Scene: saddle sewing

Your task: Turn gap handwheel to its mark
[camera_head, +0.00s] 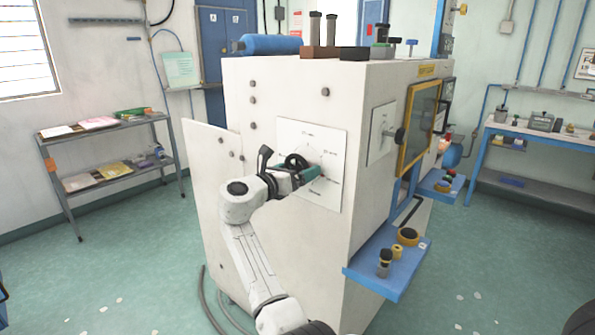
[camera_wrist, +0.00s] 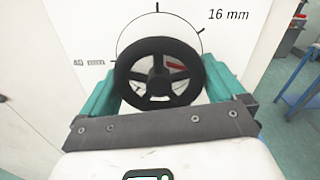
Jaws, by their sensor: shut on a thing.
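The gap handwheel (camera_wrist: 159,52) is a black spoked wheel in front of a white dial plate (camera_head: 334,140) on the machine's side. In the wrist view it sits between the two teal fingers of my gripper (camera_wrist: 160,88), which is shut on its rim from both sides. In the head view my gripper (camera_head: 302,176) reaches the plate from the left and partly covers the handwheel (camera_head: 296,161). The dial has an arc with tick marks and a "16 mm" label (camera_wrist: 229,15) at upper right. A red pointer (camera_wrist: 175,64) shows through the spokes, right of the hub.
The white machine cabinet (camera_head: 285,255) stands close in front of my arm. A blue shelf (camera_head: 372,268) with small parts juts out at its right front. A metal rack (camera_head: 110,160) stands at left and a blue workbench (camera_head: 540,133) at right. Open floor lies to the left.

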